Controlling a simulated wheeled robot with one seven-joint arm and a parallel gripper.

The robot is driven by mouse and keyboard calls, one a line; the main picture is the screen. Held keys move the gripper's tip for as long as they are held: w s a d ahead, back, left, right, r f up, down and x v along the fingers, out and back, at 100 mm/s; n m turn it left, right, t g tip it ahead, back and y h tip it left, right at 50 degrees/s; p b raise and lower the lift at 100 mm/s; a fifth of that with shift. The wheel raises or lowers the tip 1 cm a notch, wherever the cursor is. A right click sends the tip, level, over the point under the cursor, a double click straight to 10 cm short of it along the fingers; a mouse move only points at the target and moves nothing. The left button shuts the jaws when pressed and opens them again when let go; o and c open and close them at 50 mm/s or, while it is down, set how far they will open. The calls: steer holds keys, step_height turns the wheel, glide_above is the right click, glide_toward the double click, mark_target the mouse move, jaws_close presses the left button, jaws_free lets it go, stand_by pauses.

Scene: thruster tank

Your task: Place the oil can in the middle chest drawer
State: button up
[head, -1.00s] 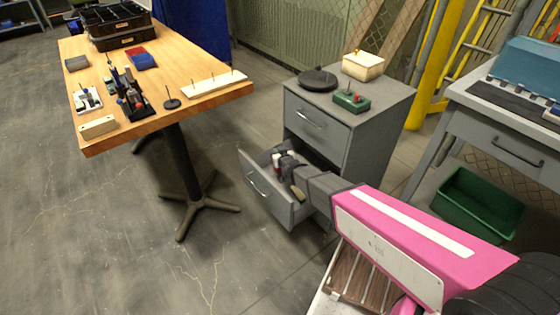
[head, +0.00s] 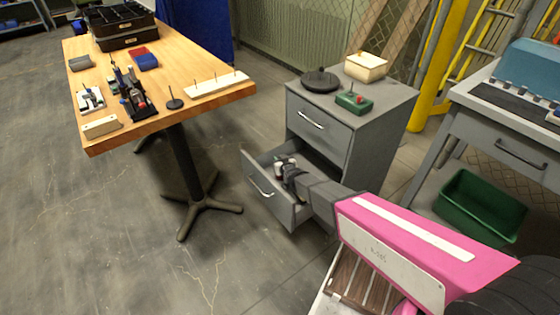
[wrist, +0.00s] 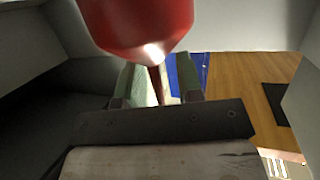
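The oil can (wrist: 140,22) is red with a tapering neck and a thin spout, and it fills the top middle of the wrist view. A small red and white part (head: 278,169) shows in the open middle drawer in the head view, beside my gripper (head: 286,172). My gripper also shows in the wrist view (wrist: 162,82), its two pale green fingers on either side of the spout. A strip of blue shows between the spout and the right finger, so the fingers look open. The middle drawer (head: 262,200) is pulled out of the grey chest (head: 378,135).
The chest top holds a dark round object (head: 320,80), a cream box (head: 366,66) and a green block (head: 354,101). A wooden table (head: 190,62) with several items stands left. A green bin (head: 480,207) sits on the right under a grey desk (head: 460,130).

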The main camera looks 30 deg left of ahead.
steer(key=shift+r, duration=0.1)
steer(key=shift+s+d+r, duration=0.1)
steer(key=shift+r, duration=0.05)
steer(key=v, duration=1.1)
steer(key=shift+s+d, duration=0.2)
steer(key=shift+d, duration=0.1)
steer(key=shift+w+r, duration=0.1)
steer(key=shift+r, duration=0.05)
